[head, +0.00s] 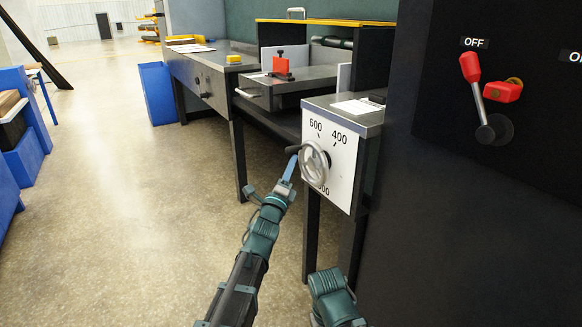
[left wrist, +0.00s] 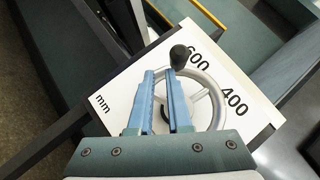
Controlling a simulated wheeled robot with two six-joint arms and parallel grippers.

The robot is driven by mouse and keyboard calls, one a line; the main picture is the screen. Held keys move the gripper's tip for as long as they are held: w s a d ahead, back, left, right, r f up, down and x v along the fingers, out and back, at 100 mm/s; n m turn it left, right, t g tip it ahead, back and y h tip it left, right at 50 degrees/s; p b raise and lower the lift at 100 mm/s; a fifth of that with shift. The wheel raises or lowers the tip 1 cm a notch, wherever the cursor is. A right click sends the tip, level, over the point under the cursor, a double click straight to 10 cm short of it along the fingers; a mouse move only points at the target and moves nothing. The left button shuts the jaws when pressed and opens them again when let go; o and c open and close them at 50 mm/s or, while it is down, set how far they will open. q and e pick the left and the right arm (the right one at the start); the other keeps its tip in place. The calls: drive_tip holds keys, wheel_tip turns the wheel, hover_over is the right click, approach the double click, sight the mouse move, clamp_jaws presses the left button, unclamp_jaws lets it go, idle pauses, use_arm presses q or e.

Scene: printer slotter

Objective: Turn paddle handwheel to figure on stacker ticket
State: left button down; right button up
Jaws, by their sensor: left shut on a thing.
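The silver paddle handwheel (head: 316,160) sits on a white dial plate (head: 346,165) on the cabinet's front. The plate shows 600 at upper left, 400 at upper right and a partly covered figure ending in 00 below. My left gripper (head: 291,164) is shut on the handwheel at its left side, by the black knob. In the left wrist view the blue fingers (left wrist: 166,85) lie over the wheel (left wrist: 213,98), with the black knob (left wrist: 180,56) at their tips. A white paper (head: 357,107), perhaps the stacker ticket, lies on the cabinet top; its writing is unreadable. My right gripper is out of view.
A dark panel with a red-tipped lever (head: 476,85) marked OFF stands close on the right. A bench with a red block (head: 281,65) and a yellow block (head: 233,59) is behind. Blue bins (head: 25,152) stand at left; the floor between is clear.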

use_arm(q)
drive_tip(key=r+m+h, duration=0.1)
drive_tip(key=w+a+m+t+h+b, duration=0.1)
drive_tip(key=m, duration=0.1)
drive_tip(key=shift+w+r+h, duration=0.25)
drive_tip(key=shift+r+h, duration=0.05)
drive_tip(key=shift+r, duration=0.1)
drive_tip(key=shift+s, duration=0.1)
idle(1.1)
drive_tip(key=shift+s+f, duration=0.1)
